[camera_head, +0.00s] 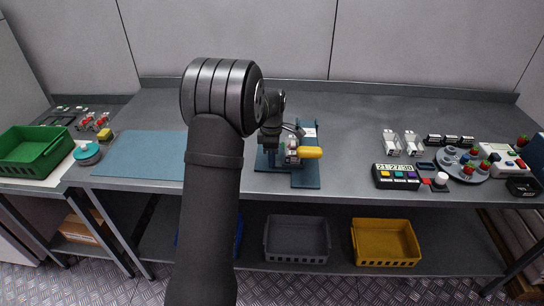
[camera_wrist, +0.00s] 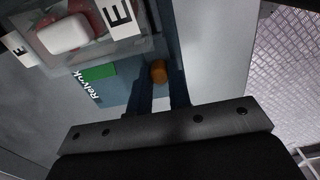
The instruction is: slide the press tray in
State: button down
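The press (camera_head: 308,130) is a blue stand with a yellow handle (camera_head: 310,152), at the middle of the bench in the head view. A clear box with red contents and a white block (camera_wrist: 68,34) shows at the upper left of the wrist view, and is small in the head view (camera_head: 291,150). Below it is a blue plate (camera_wrist: 122,92) with a green patch and lettering. An orange-brown knob (camera_wrist: 158,72) sits at the plate's right edge. My gripper (camera_wrist: 160,92) points at the knob, its dark fingers close to it. Whether they touch it is unclear. My arm hides part of the press.
A blue mat (camera_head: 145,155) lies left of the press, with a green crate (camera_head: 30,152) further left. A black timer box (camera_head: 396,177), clear boxes (camera_head: 392,143) and a round berry rack (camera_head: 462,165) stand to the right. Grey (camera_head: 297,240) and yellow bins (camera_head: 386,242) sit below.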

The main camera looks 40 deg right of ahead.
aim_at(286, 154)
jog(key=shift+s+d, duration=1.7)
jog(key=c, duration=1.3)
grip_release()
jog(key=shift+r, duration=0.25)
notch_tip(286, 154, up, 17)
